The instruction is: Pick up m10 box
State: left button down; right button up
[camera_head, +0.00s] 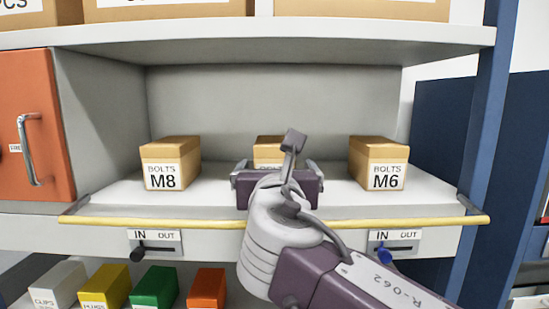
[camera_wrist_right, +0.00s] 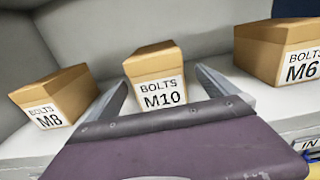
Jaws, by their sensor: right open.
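The M10 bolts box (camera_head: 267,153) is a small tan carton on the middle shelf, between two similar boxes. My right gripper and wrist hide its lower front in the head view. In the right wrist view the M10 box (camera_wrist_right: 152,68) stands upright with its white label facing me. My right gripper (camera_head: 278,168) is open in front of the box, its fingers pointing into the shelf. In the right wrist view the fingers (camera_wrist_right: 161,79) are spread toward both sides of the box, with nothing held between them. My left gripper is not in view.
The M8 box (camera_head: 170,163) stands left and the M6 box (camera_head: 378,163) right, with gaps between. A yellow bar (camera_head: 130,221) runs along the shelf's front edge, below my wrist. An orange door (camera_head: 35,120) is at left, a blue post (camera_head: 480,130) at right.

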jog(key=shift+w+d+r+p, duration=0.15)
jog(key=shift+r+p, duration=0.25)
jog(key=shift+p, duration=0.25)
jog(key=w, duration=0.3)
jog(key=shift+a+f, duration=0.2)
jog(key=shift+f, duration=0.15)
jog(key=w+p, duration=0.2)
jog(key=w, duration=0.1)
jog(key=shift+w+a+r+p, duration=0.1)
jog(key=shift+w+p, duration=0.3)
jog(key=shift+w, duration=0.3)
jog(key=shift+w+f, duration=0.2)
jog(key=shift+w, duration=0.05)
jog(key=shift+c, duration=0.6)
jog(key=shift+s+r, duration=0.1)
jog(key=c, duration=1.9)
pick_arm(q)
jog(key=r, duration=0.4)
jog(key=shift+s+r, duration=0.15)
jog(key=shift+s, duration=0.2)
pick_arm(e)
jog(key=shift+o, duration=0.2)
jog(key=shift+r, duration=0.1)
